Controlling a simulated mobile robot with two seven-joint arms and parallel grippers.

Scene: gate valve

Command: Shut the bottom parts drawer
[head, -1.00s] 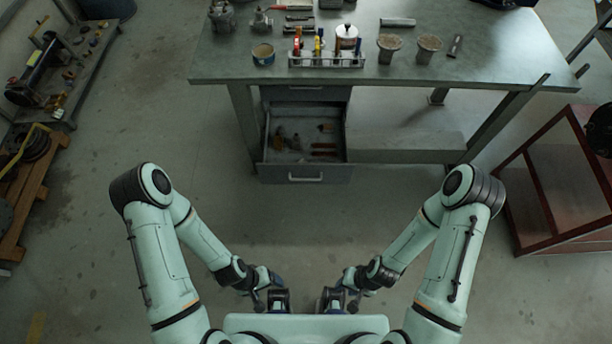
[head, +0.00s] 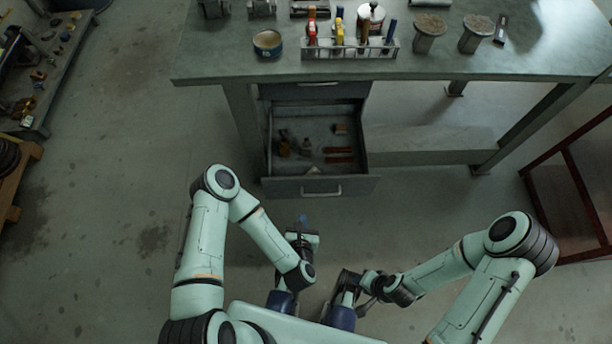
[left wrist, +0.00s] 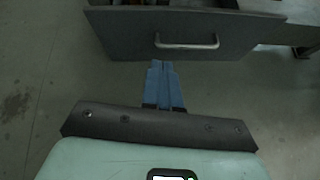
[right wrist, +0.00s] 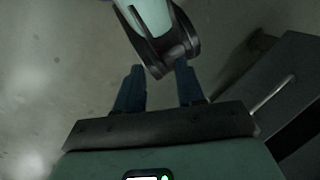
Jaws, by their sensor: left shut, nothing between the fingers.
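The bottom parts drawer (head: 290,187) is pulled out from under the workbench, with its grey front and bar handle facing me. It holds small brown and orange parts. Its front and handle also show in the left wrist view (left wrist: 125,38) and at the right of the right wrist view (right wrist: 285,80). My left gripper (head: 303,219) is shut and empty, its blue fingers (left wrist: 162,66) pointing at the drawer front below the handle, seemingly just short of it. My right gripper (right wrist: 158,68) is open and empty, farther back; its fingers are unclear in the head view.
The workbench (head: 220,60) carries a rack (head: 350,48) of tools, a blue tin (head: 267,43) and metal parts. The upper drawer (head: 315,90) looks shut. A red metal frame (head: 570,200) stands at the right. The floor left of the drawer is clear.

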